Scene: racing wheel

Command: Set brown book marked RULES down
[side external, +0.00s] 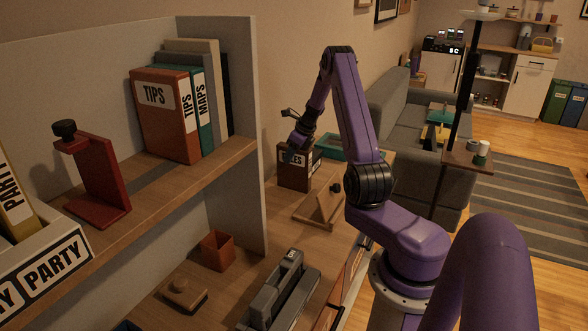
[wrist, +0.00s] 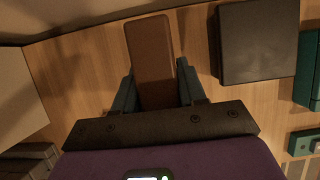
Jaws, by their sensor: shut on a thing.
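The brown book marked RULES (side external: 294,171) is upright at the back of the wooden desk in the side external view, with its label facing the camera. My gripper (side external: 300,143) is above it, at its top. In the wrist view, the book's narrow brown top (wrist: 150,50) lies between the two teal fingers of my gripper (wrist: 155,88), which is shut on it. The book's lower edge is at or very near the desk top; I cannot tell whether it touches.
A dark box-like thing (wrist: 258,45) stands right of the book in the wrist view. A teal tray (side external: 333,145) lies behind the book. A wooden stand (side external: 320,208) is in front. A shelf (side external: 185,177) with a TIPS binder (side external: 165,120) rises at left.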

